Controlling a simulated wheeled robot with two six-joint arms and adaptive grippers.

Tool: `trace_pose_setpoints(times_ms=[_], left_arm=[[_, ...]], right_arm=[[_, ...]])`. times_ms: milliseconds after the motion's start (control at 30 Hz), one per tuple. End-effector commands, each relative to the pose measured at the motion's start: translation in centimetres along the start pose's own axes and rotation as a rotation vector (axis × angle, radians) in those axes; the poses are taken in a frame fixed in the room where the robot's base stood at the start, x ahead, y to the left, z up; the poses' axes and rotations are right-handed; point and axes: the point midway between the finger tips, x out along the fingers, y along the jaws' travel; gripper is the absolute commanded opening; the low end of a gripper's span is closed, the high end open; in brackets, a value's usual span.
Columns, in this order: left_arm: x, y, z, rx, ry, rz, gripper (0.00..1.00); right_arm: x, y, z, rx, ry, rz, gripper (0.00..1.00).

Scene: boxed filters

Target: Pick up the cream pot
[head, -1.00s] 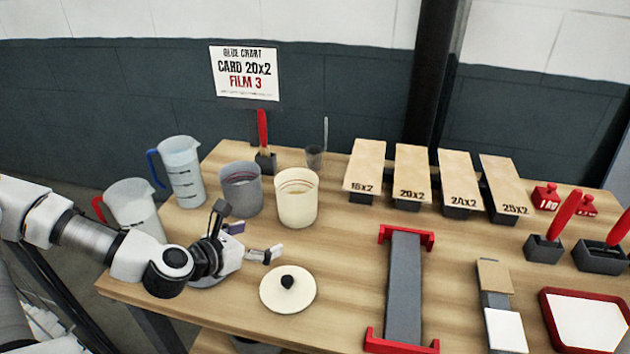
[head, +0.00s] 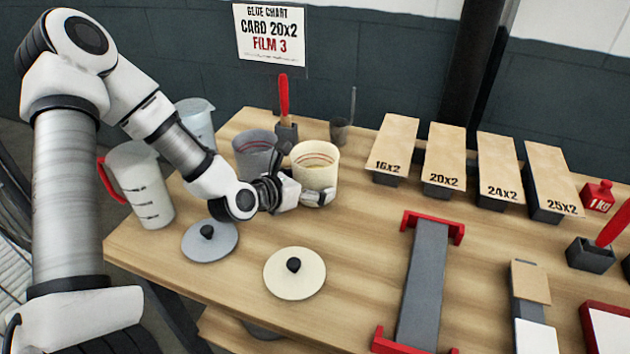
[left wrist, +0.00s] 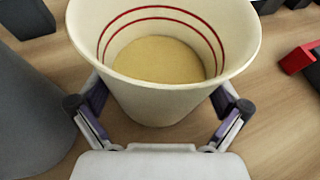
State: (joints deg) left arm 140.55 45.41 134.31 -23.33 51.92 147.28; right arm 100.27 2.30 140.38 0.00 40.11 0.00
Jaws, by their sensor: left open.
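The cream pot (head: 318,167) stands upright and uncovered on the wooden table, right of the grey pot (head: 253,153). In the left wrist view the cream pot (left wrist: 163,88) has two red rings inside and tan contents. My left gripper (head: 309,187) is at the near side of the cream pot. It is open, with one finger on each side of the pot's lower wall in the left wrist view (left wrist: 162,112). Whether the fingers touch the wall cannot be told. My right gripper is not in view.
A cream lid (head: 294,274) and a grey lid (head: 208,241) lie in front. A red-handled jug (head: 141,186) stands left. A red-handled brush (head: 284,100) stands behind the pots. Several card-topped blocks (head: 443,158) and a red-ended grey fixture (head: 424,284) are to the right.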

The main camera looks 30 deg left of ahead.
Motion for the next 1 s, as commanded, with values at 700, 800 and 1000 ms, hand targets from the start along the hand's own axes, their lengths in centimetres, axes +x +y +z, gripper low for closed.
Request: trace_pose_setpoints(times_ms=[700,800,1000], left_arm=[[0.7,0.0,0.0,-0.001,-0.001,0.000,0.40],[0.7,0.0,0.1,-0.001,-0.001,0.000,0.40],[0.4,0.0,1.0,0.000,-0.005,0.001,0.40]], right_arm=[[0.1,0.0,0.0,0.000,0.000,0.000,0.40],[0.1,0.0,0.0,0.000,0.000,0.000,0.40],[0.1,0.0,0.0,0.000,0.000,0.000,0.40]])
